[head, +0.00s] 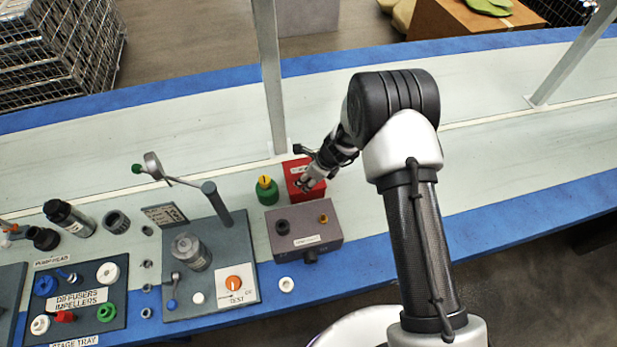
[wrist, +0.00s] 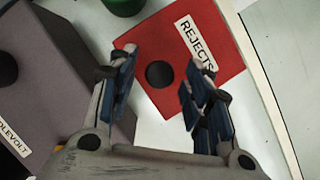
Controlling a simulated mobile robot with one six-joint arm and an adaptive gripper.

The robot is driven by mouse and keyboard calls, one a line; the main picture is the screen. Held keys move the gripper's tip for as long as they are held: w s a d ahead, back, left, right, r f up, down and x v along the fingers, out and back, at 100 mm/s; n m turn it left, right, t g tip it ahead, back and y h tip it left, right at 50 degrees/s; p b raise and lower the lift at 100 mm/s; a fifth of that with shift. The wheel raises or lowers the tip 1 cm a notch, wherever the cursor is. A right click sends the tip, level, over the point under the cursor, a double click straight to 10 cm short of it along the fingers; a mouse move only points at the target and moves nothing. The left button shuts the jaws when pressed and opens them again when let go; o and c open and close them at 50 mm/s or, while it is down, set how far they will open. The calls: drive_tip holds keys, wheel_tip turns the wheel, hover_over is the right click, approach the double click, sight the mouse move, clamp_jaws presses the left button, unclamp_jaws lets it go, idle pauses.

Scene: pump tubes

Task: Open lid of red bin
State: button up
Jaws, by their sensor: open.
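The red bin (head: 296,172) stands at the back of the bench, behind the grey box. In the wrist view its red lid (wrist: 205,20) fills the upper middle, with a white REJECTS label (wrist: 197,46) and a round dark knob (wrist: 159,74). The lid looks closed. My gripper (wrist: 157,88) is open, with one finger on each side of the knob in the picture; I cannot tell whether it touches the lid. In the head view my gripper (head: 310,180) is over the bin and hides part of it.
A grey box (head: 303,232) with dark and yellow knobs stands just in front of the bin. A green container (head: 267,190) is at its left. A metal post (head: 270,75) rises behind. A test stand (head: 207,262) is further left. The bench (head: 480,180) to the right is clear.

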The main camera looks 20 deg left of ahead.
clamp_jaws()
idle(0.5)
